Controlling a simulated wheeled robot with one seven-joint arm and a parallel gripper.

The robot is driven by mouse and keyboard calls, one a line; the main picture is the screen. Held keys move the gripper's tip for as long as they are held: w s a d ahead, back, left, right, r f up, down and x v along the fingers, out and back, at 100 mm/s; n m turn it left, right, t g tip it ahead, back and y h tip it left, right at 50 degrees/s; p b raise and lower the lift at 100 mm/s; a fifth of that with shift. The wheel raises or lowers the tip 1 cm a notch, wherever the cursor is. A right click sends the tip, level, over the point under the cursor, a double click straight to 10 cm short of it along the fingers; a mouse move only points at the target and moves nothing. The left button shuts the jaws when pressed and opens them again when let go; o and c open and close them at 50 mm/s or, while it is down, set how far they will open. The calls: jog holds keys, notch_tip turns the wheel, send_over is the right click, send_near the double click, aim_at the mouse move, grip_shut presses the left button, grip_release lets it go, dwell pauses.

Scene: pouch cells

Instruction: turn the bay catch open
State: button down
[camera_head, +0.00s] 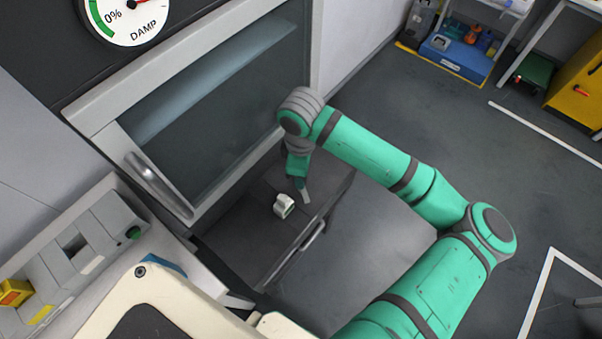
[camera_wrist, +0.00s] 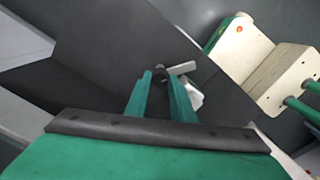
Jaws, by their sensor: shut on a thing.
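My gripper (camera_head: 300,184) reaches down to the dark bay lid below the glazed chamber. In the wrist view its two green fingers (camera_wrist: 161,82) close around the dark round hub of the bay catch. The catch's pale grey lever (camera_wrist: 182,68) sticks out to the right past the fingertips. In the head view the lever (camera_head: 306,197) shows as a small grey bar just below the fingertips. The fingers partly hide the hub, so I cannot tell how far the catch is turned.
A small white-and-green piece (camera_head: 285,205) is close beside the catch. The dark bay lid (camera_head: 245,235) has a bar handle (camera_head: 312,235) along its front edge. Open floor (camera_head: 400,110) lies to the right.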

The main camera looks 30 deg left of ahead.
jog(key=n, duration=0.6)
jog(key=shift+n, duration=0.4)
dwell(0.4)
jog(key=c, duration=1.5)
grip_release()
jog(key=shift+c, duration=0.2)
jog(key=shift+r, duration=0.1)
notch_tip(320, 180, up, 11)
jog(key=shift+s+f, duration=0.1)
jog(key=shift+f, duration=0.1)
